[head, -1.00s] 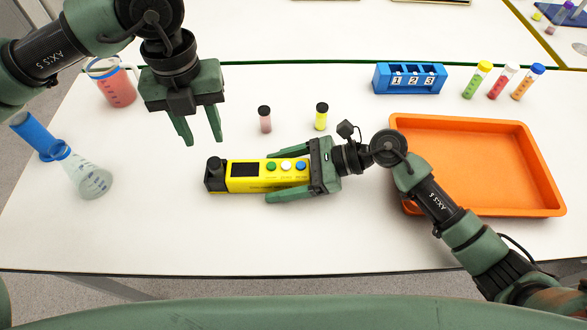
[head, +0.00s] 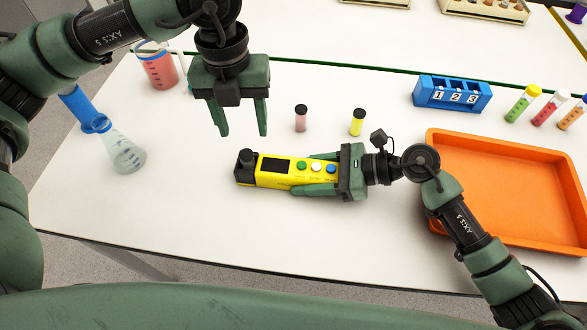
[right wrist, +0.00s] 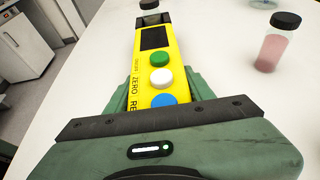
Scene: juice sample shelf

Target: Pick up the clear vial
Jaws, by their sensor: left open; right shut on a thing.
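A vial with a black cap (head: 245,156) appears to stand in the black far end of the yellow meter (head: 284,171). Its clear body shows partly at the top edge of the right wrist view (right wrist: 149,17). My right gripper (head: 318,178) is shut on the meter, which lies level over the table. My left gripper (head: 242,130) is open and empty, fingers pointing down, just behind the capped end and apart from it. A pink vial with a black cap (head: 301,119) and a yellow vial (head: 358,123) stand behind the meter.
An orange tray (head: 437,190) lies right of my right arm. A blue numbered rack (head: 451,94) and several colored tubes (head: 523,104) are behind it. A flask (head: 126,155) and a red-filled jug (head: 159,70) stand at left. The table's front middle is clear.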

